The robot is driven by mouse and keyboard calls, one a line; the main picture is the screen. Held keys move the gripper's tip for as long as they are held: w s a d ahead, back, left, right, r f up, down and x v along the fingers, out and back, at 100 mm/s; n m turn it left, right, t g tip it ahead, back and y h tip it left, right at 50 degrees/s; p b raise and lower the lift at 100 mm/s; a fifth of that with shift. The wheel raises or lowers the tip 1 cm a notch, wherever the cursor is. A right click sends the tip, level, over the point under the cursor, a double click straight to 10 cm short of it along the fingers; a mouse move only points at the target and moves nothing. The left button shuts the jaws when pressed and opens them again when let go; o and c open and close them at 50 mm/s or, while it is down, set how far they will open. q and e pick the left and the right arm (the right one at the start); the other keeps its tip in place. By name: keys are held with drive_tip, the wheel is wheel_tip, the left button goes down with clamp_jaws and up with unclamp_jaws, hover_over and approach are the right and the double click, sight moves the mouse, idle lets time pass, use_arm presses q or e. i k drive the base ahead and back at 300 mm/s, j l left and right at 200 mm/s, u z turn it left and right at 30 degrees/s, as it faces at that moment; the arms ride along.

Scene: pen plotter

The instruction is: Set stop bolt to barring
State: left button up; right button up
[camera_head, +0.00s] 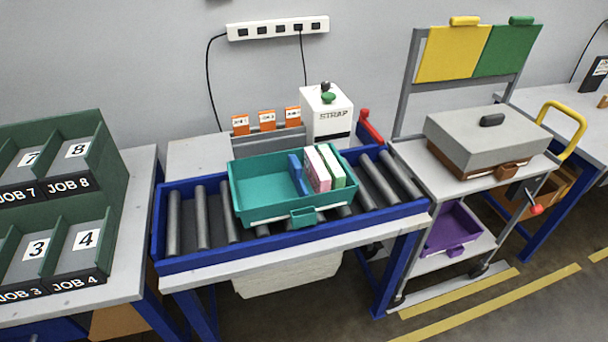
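A red piece with a raised knob (370,127) stands at the back rail of the roller conveyor (285,245), right of the white STRAP machine (327,114). It looks like the stop bolt, but I cannot tell whether it bars the rollers. A teal tote (262,205) sits on the rollers to its left, holding blue, pink-and-white and green-and-white boxes. A black lever with a red knob (535,210) is on the right side of the grey cart (410,160). Neither of my grippers is in view.
A green JOB rack (112,185) stands on the left table. The cart carries a grey case (485,138), with a purple bin (445,230) on its lower shelf. Rollers are bare at both ends of the conveyor.

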sight(364, 113)
drive_tip(key=i+l+u, duration=0.25)
drive_tip(key=i+l, duration=0.2)
drive_tip(key=i+l+u, duration=0.25)
drive_tip(key=i+l, duration=0.15)
drive_tip(key=l, duration=0.25)
